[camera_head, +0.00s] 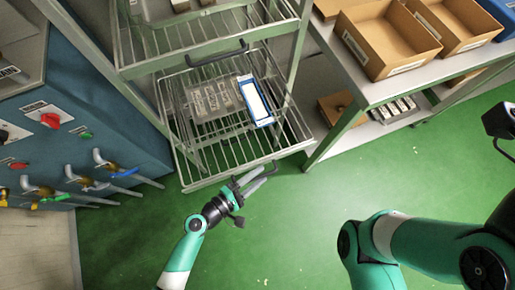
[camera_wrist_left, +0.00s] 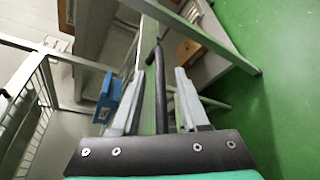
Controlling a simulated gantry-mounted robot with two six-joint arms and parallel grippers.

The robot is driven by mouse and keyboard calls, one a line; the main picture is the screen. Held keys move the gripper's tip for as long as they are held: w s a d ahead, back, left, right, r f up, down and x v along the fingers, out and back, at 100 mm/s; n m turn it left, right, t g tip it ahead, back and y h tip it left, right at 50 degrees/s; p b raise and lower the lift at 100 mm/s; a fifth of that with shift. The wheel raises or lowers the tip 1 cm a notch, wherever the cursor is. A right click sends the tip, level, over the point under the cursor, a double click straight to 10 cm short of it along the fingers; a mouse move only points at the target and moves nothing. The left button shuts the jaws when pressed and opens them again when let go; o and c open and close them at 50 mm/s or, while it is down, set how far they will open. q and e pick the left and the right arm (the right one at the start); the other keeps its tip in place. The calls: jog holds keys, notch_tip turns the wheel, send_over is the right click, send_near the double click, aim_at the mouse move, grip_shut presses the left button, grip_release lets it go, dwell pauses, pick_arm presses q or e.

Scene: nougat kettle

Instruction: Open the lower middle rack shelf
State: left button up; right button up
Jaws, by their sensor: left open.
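The metal rack holds a wire shelf (camera_head: 207,168) with a dark bar handle (camera_head: 252,166) along its front edge. Clear-wrapped packs (camera_head: 212,100) and a blue-framed white item (camera_head: 255,100) lie on this shelf. My left gripper (camera_head: 262,179) is open just in front of the handle. In the left wrist view, a dark handle bar (camera_wrist_left: 157,65) shows between the two open fingers (camera_wrist_left: 158,98); contact is not clear. My right arm (camera_head: 400,245) is at the lower right, with its gripper out of view.
Another rack shelf with a dark handle (camera_head: 217,54) is above. A bench with cardboard boxes (camera_head: 385,38) stands at the right. A blue machine with valves (camera_head: 100,160) stands at the left. The green floor (camera_head: 290,220) in front is clear.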

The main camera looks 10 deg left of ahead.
pick_arm(q)
jog(key=shift+a, duration=0.1)
jog(key=p+v, duration=0.4)
jog(key=v, duration=0.7)
jog(key=shift+s, duration=0.25)
jog(key=shift+a, duration=0.15)
